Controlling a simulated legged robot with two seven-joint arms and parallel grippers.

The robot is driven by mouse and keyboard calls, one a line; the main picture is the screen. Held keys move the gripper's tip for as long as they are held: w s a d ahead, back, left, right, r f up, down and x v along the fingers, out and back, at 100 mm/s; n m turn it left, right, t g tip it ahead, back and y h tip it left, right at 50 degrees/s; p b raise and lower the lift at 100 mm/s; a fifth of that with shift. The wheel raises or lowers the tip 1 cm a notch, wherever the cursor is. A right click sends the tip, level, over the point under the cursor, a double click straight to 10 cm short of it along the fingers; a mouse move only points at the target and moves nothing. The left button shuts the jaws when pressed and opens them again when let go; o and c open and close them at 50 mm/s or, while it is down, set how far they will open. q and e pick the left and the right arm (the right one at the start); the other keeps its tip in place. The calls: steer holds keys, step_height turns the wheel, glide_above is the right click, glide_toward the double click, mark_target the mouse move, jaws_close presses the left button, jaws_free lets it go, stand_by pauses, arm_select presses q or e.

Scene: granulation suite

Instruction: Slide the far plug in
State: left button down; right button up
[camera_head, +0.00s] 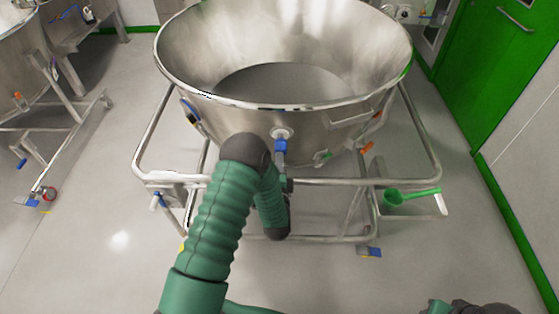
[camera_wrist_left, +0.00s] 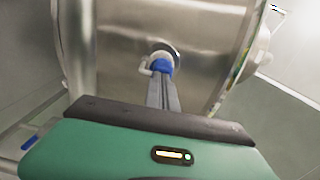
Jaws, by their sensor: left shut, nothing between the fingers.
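A blue plug-like piece (camera_head: 281,146) with a pale round fitting (camera_head: 283,133) is at the front wall of the steel bowl (camera_head: 230,118). The blue piece (camera_wrist_left: 162,65) also shows in the left wrist view, with a white hooked part (camera_wrist_left: 147,70) beside it, against the steel wall. My left gripper (camera_head: 281,158) is shut and empty, its grey fingers (camera_wrist_left: 163,92) pointing at the blue piece. The fingertips overlap its lower edge in the picture; I cannot tell whether they touch it. How deep the piece sits is hidden.
The bowl stands in a tubular steel frame (camera_head: 340,182) with rails around my left arm. Another steel vessel (camera_head: 25,60) stands at far left. A green door (camera_head: 505,70) is at right. The floor in front is clear.

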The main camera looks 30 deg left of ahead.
mark_target(281, 147)
arm_select(q)
steer(key=b+x, duration=0.1)
steer(key=x, duration=0.2)
steer(key=shift+w+a+r, duration=0.1)
steer(key=shift+w, duration=0.1)
steer(key=shift+r, duration=0.35)
